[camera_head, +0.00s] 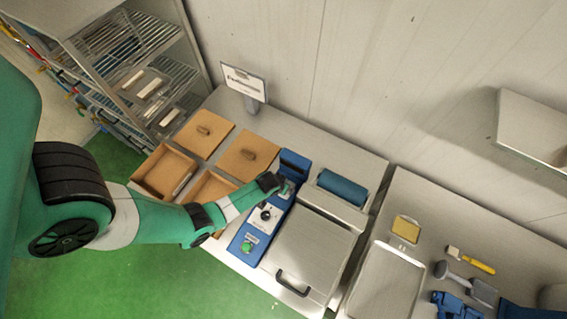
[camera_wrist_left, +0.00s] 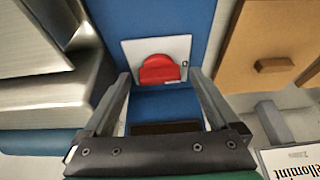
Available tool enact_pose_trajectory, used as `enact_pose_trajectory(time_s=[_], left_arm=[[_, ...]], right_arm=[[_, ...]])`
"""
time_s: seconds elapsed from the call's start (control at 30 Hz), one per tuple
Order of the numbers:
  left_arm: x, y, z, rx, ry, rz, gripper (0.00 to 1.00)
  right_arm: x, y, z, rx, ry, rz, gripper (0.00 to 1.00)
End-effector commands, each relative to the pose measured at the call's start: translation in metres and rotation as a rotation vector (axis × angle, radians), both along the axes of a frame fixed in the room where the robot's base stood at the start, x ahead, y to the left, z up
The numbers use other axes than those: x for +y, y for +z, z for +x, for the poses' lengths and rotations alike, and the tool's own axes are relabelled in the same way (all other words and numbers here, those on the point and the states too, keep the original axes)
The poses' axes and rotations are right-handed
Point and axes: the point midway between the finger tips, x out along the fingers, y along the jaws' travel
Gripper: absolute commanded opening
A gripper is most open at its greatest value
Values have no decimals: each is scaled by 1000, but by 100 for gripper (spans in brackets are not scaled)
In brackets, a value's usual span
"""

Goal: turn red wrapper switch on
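The red switch (camera_wrist_left: 158,69) sits on a pale square plate (camera_wrist_left: 132,50) on a blue panel, in the left wrist view. It shows between the two fingers of my left gripper (camera_wrist_left: 160,80), which are spread apart with nothing between them; whether they touch the plate I cannot tell. In the head view my left gripper (camera_head: 285,187) is over the upper part of the long blue wrapper unit (camera_head: 237,240). The gripper hides the red switch there. The unit also carries a black knob (camera_head: 266,214) and a green button (camera_head: 247,246). My right gripper is out of view.
A tray (camera_head: 385,285) and hand tools lie further right. A sign (camera_head: 243,82) stands behind.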

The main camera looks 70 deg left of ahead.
Motion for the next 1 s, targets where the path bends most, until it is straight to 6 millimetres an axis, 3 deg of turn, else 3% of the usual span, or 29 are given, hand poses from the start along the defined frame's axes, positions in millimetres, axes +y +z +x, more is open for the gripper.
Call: enact_pose_trajectory(time_s=[0.03, 0.4, 0.47, 0.77, 1.0], left_arm=[[0, 0, 0, 0, 0, 0, 84], [0, 0, 0, 0, -1, 0, 18], [0, 0, 0, 0, -1, 0, 9], [0, 0, -1, 1, -33, 0, 9], [1, 1, -1, 0, -155, 0, 9]], right_arm=[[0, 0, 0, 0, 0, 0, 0], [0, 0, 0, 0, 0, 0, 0], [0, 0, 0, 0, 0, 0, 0], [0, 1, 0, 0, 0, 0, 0], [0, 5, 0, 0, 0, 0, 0]])
